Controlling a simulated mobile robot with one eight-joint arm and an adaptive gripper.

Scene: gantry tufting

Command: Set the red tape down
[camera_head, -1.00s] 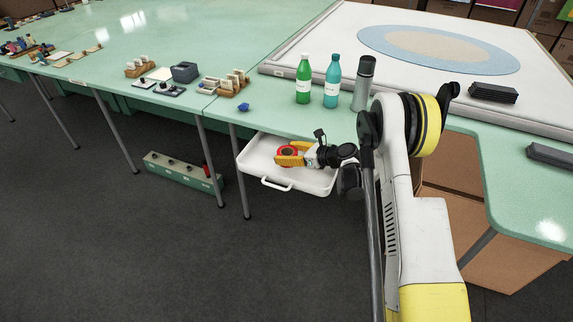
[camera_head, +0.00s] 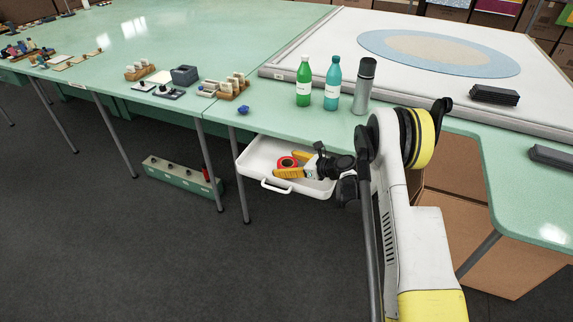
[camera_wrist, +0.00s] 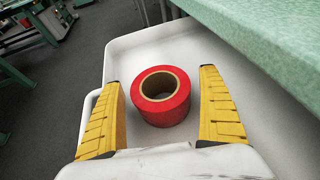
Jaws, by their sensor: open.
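The red tape (camera_wrist: 161,97) is a roll with a brown core. It lies flat on the floor of a white open drawer (camera_wrist: 85,120). My gripper (camera_wrist: 163,90) is open, with its yellow fingers on either side of the roll and a gap showing on both sides. In the head view, my gripper (camera_head: 285,165) reaches into the white drawer (camera_head: 303,185) from the right.
The drawer is under the edge of the green table (camera_head: 290,121). On that table stand a green bottle (camera_head: 304,82), a teal bottle (camera_head: 333,85) and a grey flask (camera_head: 364,86). A small blue object (camera_head: 243,110) lies near the edge. The drawer's left part is clear.

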